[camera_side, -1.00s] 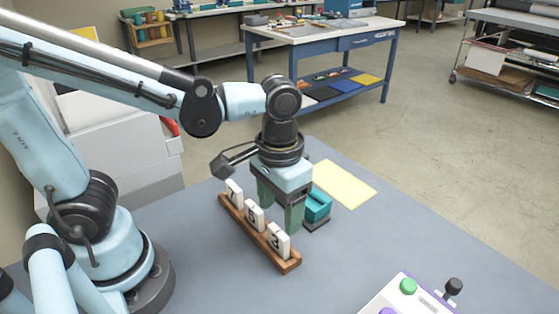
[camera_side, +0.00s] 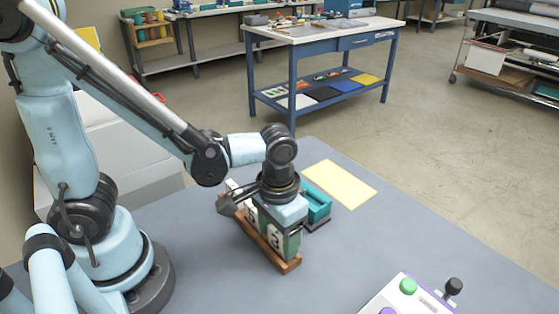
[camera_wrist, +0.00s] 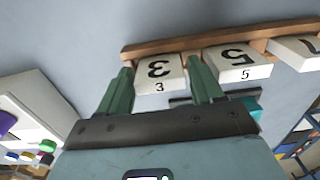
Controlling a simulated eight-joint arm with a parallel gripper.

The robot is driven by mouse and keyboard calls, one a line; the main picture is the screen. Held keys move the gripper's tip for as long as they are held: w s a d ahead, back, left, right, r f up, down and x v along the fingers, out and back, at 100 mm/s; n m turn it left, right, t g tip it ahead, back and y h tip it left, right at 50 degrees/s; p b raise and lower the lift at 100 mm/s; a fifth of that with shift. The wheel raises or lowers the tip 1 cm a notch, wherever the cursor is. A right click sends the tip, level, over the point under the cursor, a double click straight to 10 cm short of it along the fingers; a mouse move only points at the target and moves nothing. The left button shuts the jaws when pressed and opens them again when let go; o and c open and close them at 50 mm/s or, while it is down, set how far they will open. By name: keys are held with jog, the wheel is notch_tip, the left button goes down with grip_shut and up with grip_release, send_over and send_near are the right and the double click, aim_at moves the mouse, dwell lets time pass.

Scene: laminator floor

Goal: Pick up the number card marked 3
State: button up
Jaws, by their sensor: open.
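The number card marked 3 (camera_wrist: 158,72) is a white block standing in a wooden rack (camera_side: 288,266). In the side view the card (camera_side: 276,240) is partly covered by my gripper. My gripper (camera_wrist: 155,78) is open, with one green finger on each side of the card in the wrist view. I cannot tell whether the fingers touch it. In the side view my gripper (camera_side: 272,232) is low over the rack.
The card marked 5 (camera_wrist: 234,62) stands beside the right finger, with another white card (camera_wrist: 297,47) further right. A teal object (camera_side: 317,206) sits behind the rack. A yellow sheet (camera_side: 340,184) lies flat, and a control box (camera_side: 405,300) stands front right.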

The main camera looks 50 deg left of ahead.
jog(key=c, duration=0.8)
